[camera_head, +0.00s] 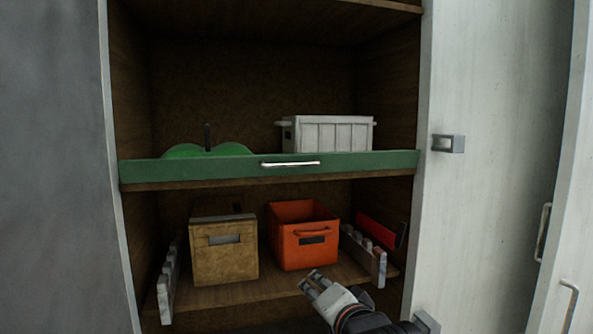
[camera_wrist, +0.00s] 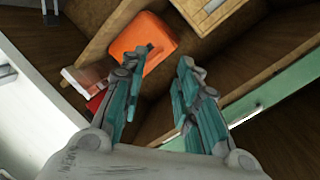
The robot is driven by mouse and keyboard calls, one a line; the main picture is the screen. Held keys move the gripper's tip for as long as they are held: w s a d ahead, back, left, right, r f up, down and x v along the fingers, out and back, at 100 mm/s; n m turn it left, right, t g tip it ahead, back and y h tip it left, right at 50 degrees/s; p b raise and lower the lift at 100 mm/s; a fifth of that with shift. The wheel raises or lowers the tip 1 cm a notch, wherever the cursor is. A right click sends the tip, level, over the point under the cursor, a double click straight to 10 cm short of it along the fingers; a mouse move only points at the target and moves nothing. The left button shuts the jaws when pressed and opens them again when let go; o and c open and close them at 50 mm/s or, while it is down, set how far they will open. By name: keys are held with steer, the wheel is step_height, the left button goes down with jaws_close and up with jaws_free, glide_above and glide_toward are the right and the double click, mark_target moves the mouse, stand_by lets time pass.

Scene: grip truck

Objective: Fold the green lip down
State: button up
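The green lip (camera_head: 370,163) stands upright along the front edge of the middle shelf in the cabinet. It carries a thin pale horizontal handle (camera_head: 290,164) at its middle. In the wrist view part of the lip (camera_wrist: 275,92) runs diagonally at the right, with a bit of the pale handle (camera_wrist: 243,119) beside my finger. My gripper (camera_head: 309,281) is below the lip, in front of the lower shelf near the orange bin, apart from the lip. In the wrist view my gripper (camera_wrist: 164,57) has its two teal fingers spread with nothing between them.
The lower shelf holds an orange bin (camera_head: 304,254), a tan box (camera_head: 225,263), a red object (camera_head: 376,231) and notched grey side rails (camera_head: 364,258). A white crate (camera_head: 338,137) and a green rounded object (camera_head: 225,151) stand behind the lip. A white door (camera_head: 490,220) is at the right.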

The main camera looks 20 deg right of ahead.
mark_target(295, 165)
steer(key=w+r+m+t+p, duration=0.25)
steer(key=r+p, duration=0.35)
steer(key=r, duration=0.4)
steer(key=w+r+m+t+p, duration=0.1)
steer(key=r+m+p, duration=0.35)
steer(key=r, duration=0.65)
steer(key=w, duration=0.4)
steer(key=w+p, duration=0.1)
steer(key=w, duration=0.4)
steer(key=w+p, duration=0.1)
steer(key=w, duration=0.3)
steer(key=shift+w+d+r, duration=0.15)
steer(key=shift+w+r, duration=0.25)
jaws_close()
